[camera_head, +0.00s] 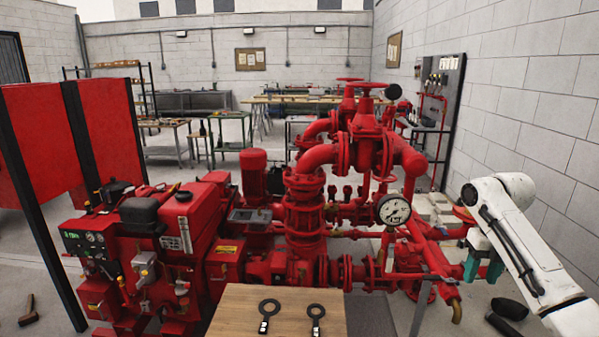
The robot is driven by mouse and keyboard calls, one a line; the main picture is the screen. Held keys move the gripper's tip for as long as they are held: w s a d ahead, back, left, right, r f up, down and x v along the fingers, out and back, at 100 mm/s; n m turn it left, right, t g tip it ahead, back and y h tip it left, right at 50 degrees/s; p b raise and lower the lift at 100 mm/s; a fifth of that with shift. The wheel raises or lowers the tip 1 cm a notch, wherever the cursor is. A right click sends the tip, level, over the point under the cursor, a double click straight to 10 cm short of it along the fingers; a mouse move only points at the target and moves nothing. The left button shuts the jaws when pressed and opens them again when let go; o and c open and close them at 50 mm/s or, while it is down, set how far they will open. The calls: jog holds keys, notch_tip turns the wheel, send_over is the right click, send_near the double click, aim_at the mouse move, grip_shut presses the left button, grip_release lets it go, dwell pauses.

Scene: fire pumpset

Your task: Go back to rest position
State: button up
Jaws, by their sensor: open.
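My white arm reaches in from the right edge. My gripper (483,271) has teal fingers that point down and stand apart, with no object seen between them. It shows in front of the right-hand red pipes (430,250) of the fire pumpset (305,215). I cannot tell how far it is from those pipes. The round white pressure gauge (394,210) on the pumpset is to the left of my gripper.
A wooden tabletop (240,310) at the bottom centre holds two dark ring-headed tools, one left (268,310) and one right (316,315). A red panel (40,140) with black posts stands left. A hammer (28,315) lies on the floor. A block wall (545,110) closes the right side.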

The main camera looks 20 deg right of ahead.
jog(key=a+f+m+t+y, duration=0.1)
jog(key=a+f+m, duration=0.5)
jog(key=a, duration=0.5)
jog(key=a+f+m+y, duration=0.1)
jog(key=a+f+m, duration=0.2)
jog(key=a+f, duration=0.7)
jog(key=s+a+f+m, duration=0.5)
jog(key=s+a+m, duration=0.45)
jog(key=a, duration=0.25)
jog(key=s+d+m+h, duration=0.1)
jog(key=s+m+h, duration=0.1)
jog(key=s+m, duration=1)
jog(key=s, duration=0.9)
jog(key=shift+s+d+f+m, duration=0.15)
jog(key=shift+f+m, duration=0.2)
